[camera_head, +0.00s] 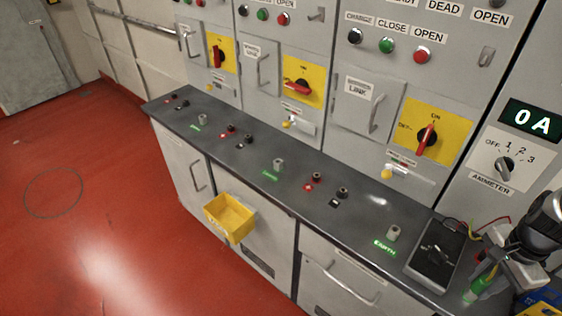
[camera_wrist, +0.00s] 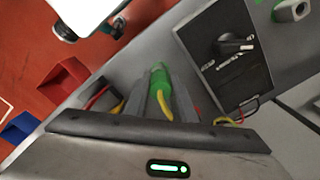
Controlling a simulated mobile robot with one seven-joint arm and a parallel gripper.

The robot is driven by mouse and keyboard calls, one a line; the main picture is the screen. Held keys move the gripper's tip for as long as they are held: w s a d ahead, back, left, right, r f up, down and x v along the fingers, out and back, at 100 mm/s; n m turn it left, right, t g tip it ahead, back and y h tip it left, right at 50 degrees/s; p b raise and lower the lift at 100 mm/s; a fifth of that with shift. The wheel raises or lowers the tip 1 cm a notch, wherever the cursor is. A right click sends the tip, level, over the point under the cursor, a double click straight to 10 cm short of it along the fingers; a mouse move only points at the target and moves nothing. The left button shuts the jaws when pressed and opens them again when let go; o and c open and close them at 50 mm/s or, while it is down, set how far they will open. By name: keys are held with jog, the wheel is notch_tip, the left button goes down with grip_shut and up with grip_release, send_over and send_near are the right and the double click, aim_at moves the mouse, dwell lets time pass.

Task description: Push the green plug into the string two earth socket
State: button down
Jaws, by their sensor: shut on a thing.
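The green plug (camera_head: 484,281) is at the lower right of the head view, over the right end of the grey bench. My gripper (camera_head: 493,270) is shut on it. In the wrist view the plug (camera_wrist: 160,78) sits between the two grey fingers, with a yellow lead running back from it. Three grey earth sockets stand along the bench, each by a green lit label: a far one (camera_head: 203,119), a middle one (camera_head: 278,164) and a near one (camera_head: 393,233). I cannot read string numbers on them. The plug is apart from all three.
A black meter (camera_head: 436,255) with red and yellow leads lies on the bench left of my gripper. Red and black terminals (camera_head: 316,180) stand between the sockets. Yellow switch panels (camera_head: 432,130) rise behind. A yellow bin (camera_head: 230,217) hangs on the bench front. Red floor is clear.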

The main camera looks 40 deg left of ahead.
jog(key=shift+r+p, duration=1.75)
jog(key=shift+r, duration=0.8)
jog(key=shift+r+p, duration=1.3)
jog(key=shift+r, duration=1.05)
